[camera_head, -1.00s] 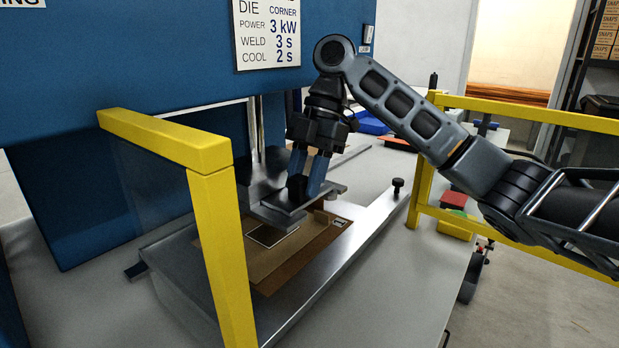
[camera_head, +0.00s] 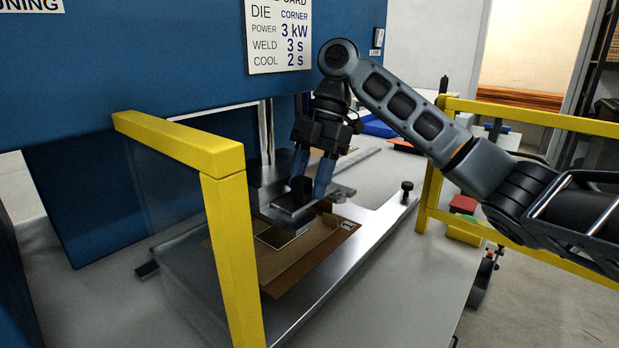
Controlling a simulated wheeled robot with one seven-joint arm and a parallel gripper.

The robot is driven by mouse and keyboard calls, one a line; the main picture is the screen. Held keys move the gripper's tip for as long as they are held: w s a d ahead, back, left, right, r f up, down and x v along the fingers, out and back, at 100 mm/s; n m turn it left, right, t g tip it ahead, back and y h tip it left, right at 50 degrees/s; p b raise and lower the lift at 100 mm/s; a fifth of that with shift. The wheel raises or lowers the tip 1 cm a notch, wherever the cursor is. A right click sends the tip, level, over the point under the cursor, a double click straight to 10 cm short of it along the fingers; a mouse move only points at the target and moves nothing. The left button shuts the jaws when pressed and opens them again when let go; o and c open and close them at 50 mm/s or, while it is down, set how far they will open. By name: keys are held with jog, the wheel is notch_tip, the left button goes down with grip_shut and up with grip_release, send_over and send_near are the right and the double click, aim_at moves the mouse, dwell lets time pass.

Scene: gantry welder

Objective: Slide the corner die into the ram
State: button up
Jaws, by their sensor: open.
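My gripper (camera_head: 314,174) points down under the blue welder head. Its two blue fingers are spread open, one on each side of the black knob of the corner die (camera_head: 301,189). The die is a flat grey metal plate under the ram (camera_head: 262,172), above the bed. The fingers stand apart from the knob. The view does not show clearly how the die's far edge sits in the ram. A brown board (camera_head: 318,258) with a dark-outlined rectangle lies on the metal bed below the die.
A yellow guard frame (camera_head: 228,250) stands in front at the left, with a clear panel beside it. A yellow rail (camera_head: 545,117) runs behind my arm at the right. A sign (camera_head: 278,35) reads corner, 3 kW. A small black knob (camera_head: 407,187) stands on the bed's right end.

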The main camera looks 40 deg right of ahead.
jog(key=v, duration=0.8)
jog(key=shift+f, duration=0.1)
